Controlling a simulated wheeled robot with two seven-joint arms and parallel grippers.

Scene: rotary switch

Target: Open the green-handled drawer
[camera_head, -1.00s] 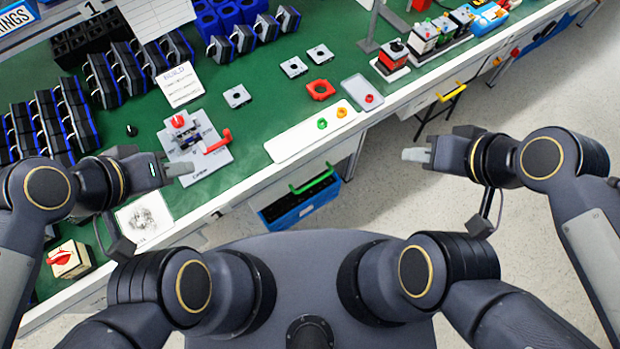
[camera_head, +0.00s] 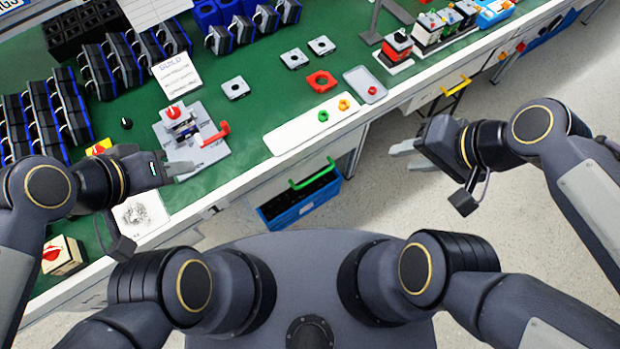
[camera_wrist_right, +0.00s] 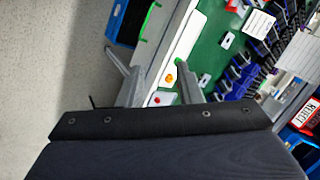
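The green handle (camera_head: 312,174) is on the front side of the workbench, below its edge. It also shows at the top of the right wrist view (camera_wrist_right: 151,20). The drawer front behind it is hard to make out. My right gripper (camera_head: 402,156) is off the bench front, over the floor, to the right of the handle and apart from it. Its two fingers stand apart with nothing between them, as the right wrist view (camera_wrist_right: 146,60) shows.
A blue bin (camera_head: 290,215) sits below the green handle. A yellow handle (camera_head: 456,85) is farther right on the bench front. A grey switch fixture with a red lever (camera_head: 215,134) stands near my left gripper. The floor (camera_head: 380,205) between my right gripper and the bench is clear.

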